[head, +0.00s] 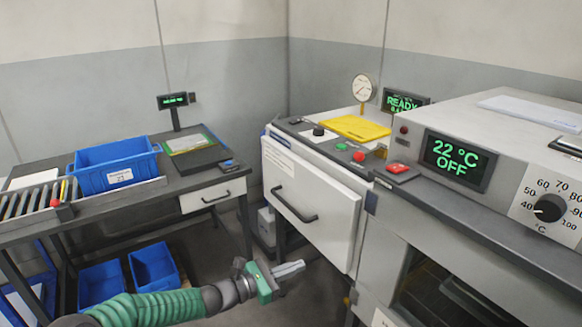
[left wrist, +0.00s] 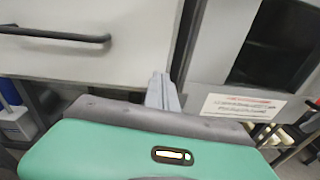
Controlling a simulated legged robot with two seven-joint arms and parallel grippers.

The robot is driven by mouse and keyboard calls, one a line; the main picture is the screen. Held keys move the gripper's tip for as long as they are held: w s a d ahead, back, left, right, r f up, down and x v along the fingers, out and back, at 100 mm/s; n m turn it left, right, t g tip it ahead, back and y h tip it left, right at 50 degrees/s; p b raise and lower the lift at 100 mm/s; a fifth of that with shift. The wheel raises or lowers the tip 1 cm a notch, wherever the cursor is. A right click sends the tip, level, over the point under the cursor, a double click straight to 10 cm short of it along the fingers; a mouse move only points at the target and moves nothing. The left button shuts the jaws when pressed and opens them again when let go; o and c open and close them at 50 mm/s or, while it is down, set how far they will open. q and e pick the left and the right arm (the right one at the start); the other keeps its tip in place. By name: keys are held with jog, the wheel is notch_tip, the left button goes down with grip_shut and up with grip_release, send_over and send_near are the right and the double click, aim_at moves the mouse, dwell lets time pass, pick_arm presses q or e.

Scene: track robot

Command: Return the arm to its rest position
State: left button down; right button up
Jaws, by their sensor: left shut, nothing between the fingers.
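My left arm comes in from the lower left in the head view, in a green sleeve. Its left gripper (head: 289,270) is shut and empty, with the fingers together. It is in free air in front of the white cabinet front and below its black handle (head: 295,205). In the left wrist view the closed fingers (left wrist: 162,92) point toward the cabinet front, and the black handle (left wrist: 55,35) is at the upper left. I cannot tell the exact gap between fingertips and cabinet. My right gripper is not in view.
An oven with a display (head: 457,162) reading 22 °C OFF stands at the right. A blue bin (head: 115,167) sits on the roller table at the left. Two blue crates (head: 153,268) are beneath it. A yellow tray (head: 355,128) lies on the cabinet top. Floor between the tables is open.

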pick_arm(q)
jog(key=s+d+f+m+g+y, duration=0.25)
jog(key=s+f+m+g, duration=0.3)
jog(key=s+m, duration=0.4)
jog(key=s+a+f+m+g+y, duration=0.1)
jog(key=s+a+f+m+y, duration=0.1)
jog(key=s+a+m+y, duration=0.35)
jog(key=s+a+f+m+g+y, duration=0.1)
jog(key=s+a+f+m+y, duration=0.15)
jog(key=s+a, duration=0.6)
jog(key=s+a+r+m+t+y+p, duration=0.1)
jog(key=s+a+r+m+y, duration=0.15)
jog(key=s+a, duration=0.2)
jog(key=s+a+r+m+t+y, duration=0.1)
jog(key=s+a+r+m+y, duration=0.15)
jog(key=s+a, duration=0.2)
notch_tip(320, 180, up, 13)
jog(key=p, duration=1.4)
jog(key=shift+w+a+m+h, duration=0.2)
jog(key=shift+m+h, duration=0.15)
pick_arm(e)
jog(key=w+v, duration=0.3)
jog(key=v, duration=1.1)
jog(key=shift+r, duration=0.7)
pick_arm(q)
jog(key=shift+g, duration=0.25)
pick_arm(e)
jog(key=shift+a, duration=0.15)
